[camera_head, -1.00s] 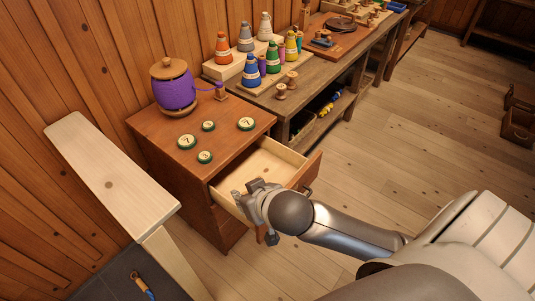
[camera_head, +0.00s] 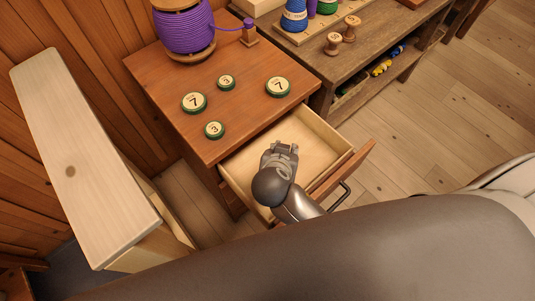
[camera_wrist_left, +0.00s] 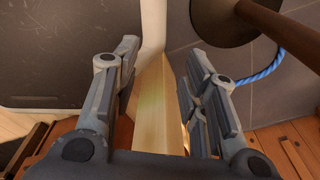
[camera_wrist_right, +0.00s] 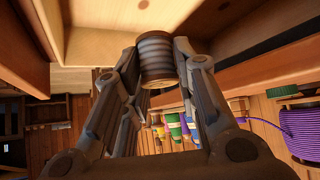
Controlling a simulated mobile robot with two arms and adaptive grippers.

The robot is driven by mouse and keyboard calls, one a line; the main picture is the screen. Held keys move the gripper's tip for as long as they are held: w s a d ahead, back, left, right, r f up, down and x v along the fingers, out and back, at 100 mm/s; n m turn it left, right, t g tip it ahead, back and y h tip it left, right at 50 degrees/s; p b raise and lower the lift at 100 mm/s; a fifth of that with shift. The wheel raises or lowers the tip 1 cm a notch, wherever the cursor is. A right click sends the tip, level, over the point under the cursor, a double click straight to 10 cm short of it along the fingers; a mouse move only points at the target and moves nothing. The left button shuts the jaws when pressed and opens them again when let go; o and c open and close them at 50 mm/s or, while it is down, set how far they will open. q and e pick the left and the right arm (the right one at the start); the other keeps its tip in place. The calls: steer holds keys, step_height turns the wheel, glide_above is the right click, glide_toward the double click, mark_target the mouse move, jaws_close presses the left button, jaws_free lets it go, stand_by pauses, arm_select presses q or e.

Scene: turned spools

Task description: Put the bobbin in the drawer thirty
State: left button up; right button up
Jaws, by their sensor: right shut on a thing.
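The bobbin (camera_wrist_right: 156,58), wound with grey thread, is between the fingers of my right gripper (camera_wrist_right: 158,75), which is shut on it. In the head view my right gripper (camera_head: 281,150) is over the inside of the open drawer (camera_head: 322,128) of the wooden cabinet; the bobbin is hidden there. The right wrist view shows the pale drawer boards close around the bobbin; I cannot tell whether it touches the drawer bottom. My left gripper (camera_wrist_left: 160,95) is open, with nothing between its fingertips, and its fingers are not seen in the head view.
Several numbered discs (camera_head: 194,102) lie on the cabinet top (camera_head: 240,125), by a large purple spool (camera_head: 185,32). A workbench (camera_head: 365,55) with small wooden spools (camera_head: 333,43) stands to the right. A pale board (camera_head: 75,150) is at the left.

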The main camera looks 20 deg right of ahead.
steer(key=shift+d+f, duration=0.2)
steer(key=shift+f, duration=0.55)
steer(key=w+d+f, duration=0.1)
steer(key=d+f, duration=0.1)
steer(key=d, duration=0.1)
steer(key=w+d+f, duration=0.2)
steer(key=d+f, duration=0.1)
steer(key=d, duration=0.1)
steer(key=w+d+f, duration=0.2)
steer(key=d, duration=0.1)
steer(key=shift+w+d+f, duration=0.2)
steer(key=shift+w+f, duration=0.05)
steer(key=shift+f, duration=0.1)
steer(key=shift+w+d+f, duration=0.2)
steer(key=shift+d+f, duration=0.1)
steer(key=shift+f, duration=0.2)
steer(key=f, duration=0.3)
steer(key=shift+w+d+f, duration=0.15)
steer(key=shift+d+f, duration=0.15)
steer(key=shift+d, duration=0.1)
arm_select(q)
steer(key=shift+w+d+f, duration=0.15)
steer(key=shift+w, duration=0.1)
arm_select(e)
steer(key=shift+f, duration=0.15)
